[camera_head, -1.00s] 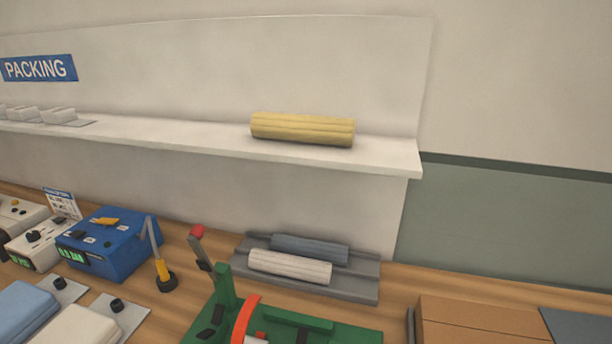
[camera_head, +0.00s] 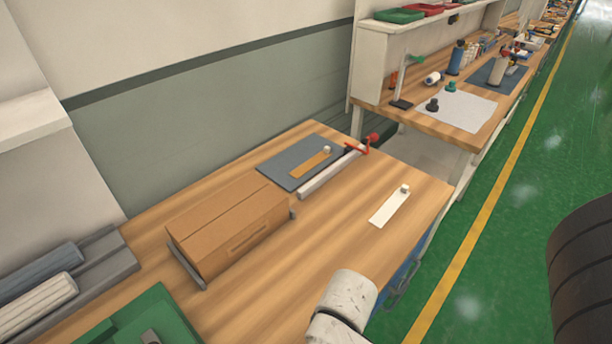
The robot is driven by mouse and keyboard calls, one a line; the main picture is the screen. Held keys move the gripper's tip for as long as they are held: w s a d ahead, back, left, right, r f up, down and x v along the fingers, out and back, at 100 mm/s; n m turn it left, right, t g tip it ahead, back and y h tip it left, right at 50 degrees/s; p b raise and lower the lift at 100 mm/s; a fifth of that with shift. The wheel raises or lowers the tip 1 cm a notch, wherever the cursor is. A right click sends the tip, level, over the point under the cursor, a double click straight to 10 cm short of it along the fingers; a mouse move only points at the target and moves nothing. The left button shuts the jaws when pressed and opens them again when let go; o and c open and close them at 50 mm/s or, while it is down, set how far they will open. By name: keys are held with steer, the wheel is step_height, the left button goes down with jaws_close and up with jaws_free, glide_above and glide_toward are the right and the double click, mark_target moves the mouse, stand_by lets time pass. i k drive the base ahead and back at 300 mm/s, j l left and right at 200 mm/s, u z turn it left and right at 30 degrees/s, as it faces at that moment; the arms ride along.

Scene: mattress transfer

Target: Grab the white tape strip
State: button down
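The white tape strip (camera_head: 387,210) lies flat on the wooden bench top, right of centre and close to the bench's right end. A small pale block sits at its far end. It is unobstructed in this view. My gripper is not in view. A scuffed white rounded piece at the bottom edge, apparently part of my arm, is nearer the camera than the strip, and the picture shows no fingers on it.
A brown cardboard box (camera_head: 229,226) stands left of the strip. Behind lie a grey mat (camera_head: 287,164) with an orange strip (camera_head: 310,162) and a pale bar with a red handle (camera_head: 368,144). Bare wood surrounds the white strip. Green floor is at right.

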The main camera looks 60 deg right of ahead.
mark_target(381, 217)
steer(key=z, duration=1.6)
